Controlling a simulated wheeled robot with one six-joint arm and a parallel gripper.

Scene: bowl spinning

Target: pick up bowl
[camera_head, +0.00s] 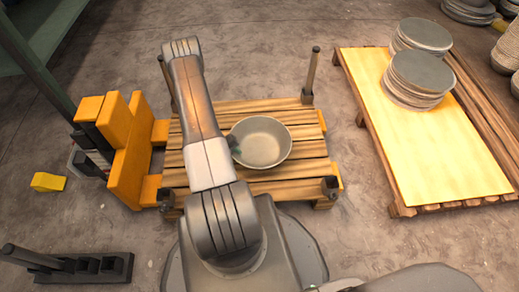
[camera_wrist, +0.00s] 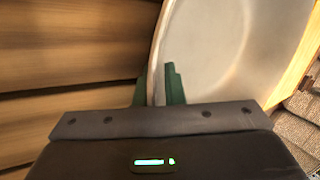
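A grey-white round bowl (camera_head: 262,140) sits upright on a slatted wooden pallet (camera_head: 290,185) in the head view. In the wrist view its pale inside (camera_wrist: 215,50) fills the upper right. My gripper (camera_wrist: 158,90) is at the bowl's left rim, pointing down. Its two green fingers stand on either side of the bowl wall, one outside and one inside. A small gap shows between the wall and the inner finger, so the fingers look open around the rim. In the head view my arm hides most of the gripper; only a dark green bit shows at the rim.
An orange pallet lifter (camera_head: 131,165) stands at the pallet's left. Posts rise at the pallet's corners. A light wooden platform (camera_head: 440,155) at the right bears stacks of grey plates (camera_head: 420,78). A yellow block (camera_head: 48,181) lies on the floor at the left.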

